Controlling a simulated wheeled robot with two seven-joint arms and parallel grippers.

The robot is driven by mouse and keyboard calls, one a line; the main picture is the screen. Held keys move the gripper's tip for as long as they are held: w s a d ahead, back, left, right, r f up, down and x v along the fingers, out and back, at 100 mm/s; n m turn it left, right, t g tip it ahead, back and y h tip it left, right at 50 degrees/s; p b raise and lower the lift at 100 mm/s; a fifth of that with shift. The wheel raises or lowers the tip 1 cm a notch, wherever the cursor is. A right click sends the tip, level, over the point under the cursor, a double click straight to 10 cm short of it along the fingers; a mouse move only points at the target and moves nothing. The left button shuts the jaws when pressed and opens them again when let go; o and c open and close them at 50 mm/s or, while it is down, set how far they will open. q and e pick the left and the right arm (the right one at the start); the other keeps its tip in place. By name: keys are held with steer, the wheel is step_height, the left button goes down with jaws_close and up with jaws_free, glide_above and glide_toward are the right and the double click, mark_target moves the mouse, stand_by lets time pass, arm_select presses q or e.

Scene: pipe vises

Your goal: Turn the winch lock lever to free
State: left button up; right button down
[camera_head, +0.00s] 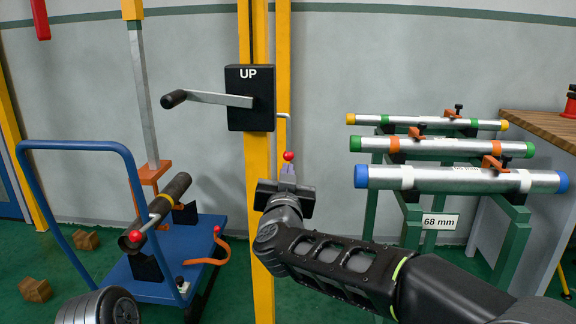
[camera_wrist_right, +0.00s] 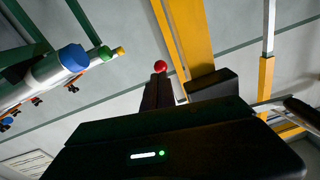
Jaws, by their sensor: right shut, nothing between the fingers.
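The black winch box (camera_head: 249,98), marked UP, is mounted on the yellow post. Its crank, with a black grip (camera_head: 174,99), points left. A thin bent metal rod (camera_head: 284,115) sticks out at the box's right side. A red ball knob (camera_head: 288,156) is below it; the link between rod and knob is not clear. My right gripper (camera_head: 288,173) is shut and empty, pointing up just under the knob. In the right wrist view the knob (camera_wrist_right: 160,66) shows just past the fingertips (camera_wrist_right: 157,88); I cannot tell whether they touch. My left gripper is not in view.
The yellow post (camera_head: 258,200) stands directly behind my right gripper. A blue cart (camera_head: 150,285) with a dark pipe (camera_head: 160,212) is at left. A green rack (camera_head: 510,238) with three capped pipes stands at right, beside a wooden-topped bench (camera_head: 545,124).

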steer(key=s, duration=0.3)
steer(key=shift+s+f, duration=0.1)
steer(key=shift+s, duration=0.25)
